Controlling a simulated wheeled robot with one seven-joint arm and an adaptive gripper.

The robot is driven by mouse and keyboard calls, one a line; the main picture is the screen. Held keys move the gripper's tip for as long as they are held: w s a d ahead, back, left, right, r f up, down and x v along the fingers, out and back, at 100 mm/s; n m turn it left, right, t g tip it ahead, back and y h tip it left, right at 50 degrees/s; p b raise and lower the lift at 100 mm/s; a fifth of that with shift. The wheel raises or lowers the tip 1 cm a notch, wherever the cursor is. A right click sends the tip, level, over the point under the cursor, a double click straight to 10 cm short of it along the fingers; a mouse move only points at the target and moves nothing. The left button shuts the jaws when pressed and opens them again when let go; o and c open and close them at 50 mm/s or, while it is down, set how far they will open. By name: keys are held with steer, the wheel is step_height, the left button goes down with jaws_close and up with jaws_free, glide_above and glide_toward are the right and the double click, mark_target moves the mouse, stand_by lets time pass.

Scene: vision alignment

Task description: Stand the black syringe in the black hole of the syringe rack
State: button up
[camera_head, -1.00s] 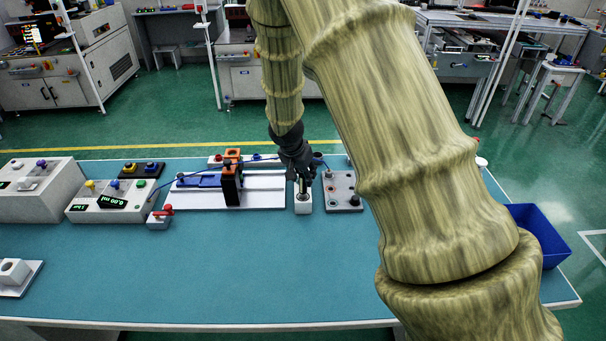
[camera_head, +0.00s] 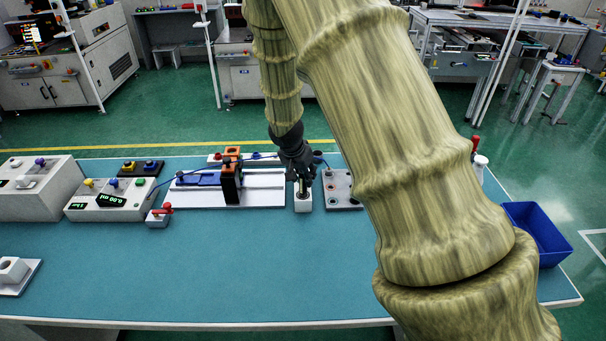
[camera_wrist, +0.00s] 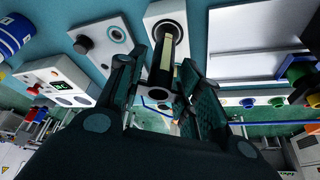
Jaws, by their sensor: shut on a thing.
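My gripper (camera_head: 302,179) is shut on the dark syringe (camera_wrist: 162,68), which shows a pale yellow strip along its side. In the wrist view the syringe lies between my two fingers (camera_wrist: 164,76), and its far end meets the black-ringed hole of a white block (camera_wrist: 153,12). In the head view the white block (camera_head: 303,204) stands directly under my gripper. I cannot tell how deep the syringe sits in it. A grey block (camera_head: 337,187) with ringed holes stands just right; it also shows in the wrist view (camera_wrist: 103,62). I cannot tell which block is the rack.
A white rail fixture (camera_head: 265,198) with a dark upright stands close left of my gripper. A control box (camera_head: 85,207) and a small block with a red lever (camera_head: 159,218) stand farther left. A blue bin (camera_head: 540,240) is at the right edge.

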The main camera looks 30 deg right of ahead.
mark_target(303, 187)
steer(key=shift+f+b, duration=1.7)
steer(key=shift+f, duration=1)
stand_by(1.1)
steer(key=o, duration=1.4)
steer(key=shift+o, duration=0.2)
steer(key=shift+r, duration=0.1)
steer(key=shift+r+p, duration=2.4)
steer(key=shift+r, duration=1.05)
